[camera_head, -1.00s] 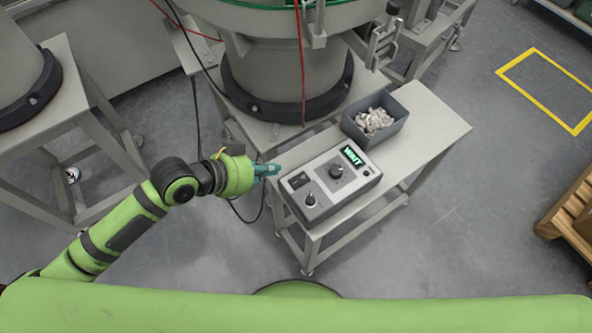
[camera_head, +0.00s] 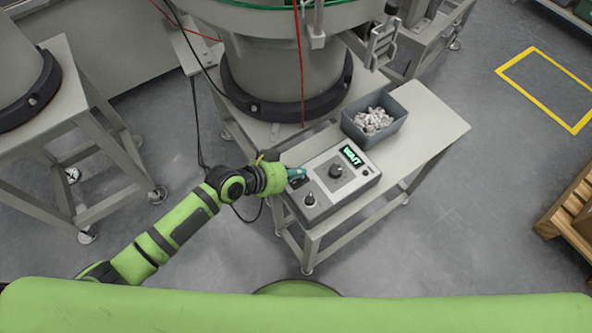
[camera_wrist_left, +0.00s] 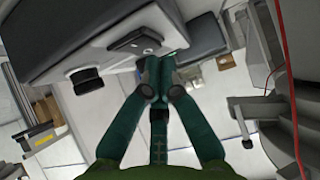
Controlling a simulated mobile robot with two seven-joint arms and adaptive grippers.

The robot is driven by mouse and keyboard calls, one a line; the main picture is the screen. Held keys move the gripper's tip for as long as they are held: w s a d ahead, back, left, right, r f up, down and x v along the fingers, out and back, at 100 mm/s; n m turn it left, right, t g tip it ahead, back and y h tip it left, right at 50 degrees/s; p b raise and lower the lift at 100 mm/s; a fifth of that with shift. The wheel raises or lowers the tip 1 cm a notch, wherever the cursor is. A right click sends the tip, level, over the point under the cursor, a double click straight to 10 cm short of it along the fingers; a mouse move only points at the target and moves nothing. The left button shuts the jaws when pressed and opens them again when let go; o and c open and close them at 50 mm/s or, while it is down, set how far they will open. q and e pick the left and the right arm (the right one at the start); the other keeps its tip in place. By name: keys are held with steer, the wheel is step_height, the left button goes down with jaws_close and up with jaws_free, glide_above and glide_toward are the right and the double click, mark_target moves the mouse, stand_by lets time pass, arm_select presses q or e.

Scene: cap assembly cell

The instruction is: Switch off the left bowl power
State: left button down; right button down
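The grey control box (camera_head: 322,208) sits on the bench. In the left wrist view the black switch (camera_wrist_left: 138,40) shows on the box face, just beyond the fingertips (camera_wrist_left: 158,66). The teal fingers are together with nothing visible between them. Contact with the switch cannot be told. My right gripper is out of view.
A grey bin (camera_head: 392,125) of pale parts stands behind the box on the bench (camera_head: 435,125). The large round bowl feeder base (camera_head: 285,80) rises behind. A red cable (camera_head: 301,70) hangs in front of it. The floor to the right is mostly clear.

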arm_select(q)
steer(key=shift+f, duration=0.25)
steer(key=shift+w+d, duration=0.1)
steer(key=shift+d, duration=0.05)
steer(key=shift+f, duration=0.1)
steer(key=shift+s+a+f, duration=0.15)
steer(key=shift+s+a, duration=0.35)
steer(key=shift+a, duration=0.2)
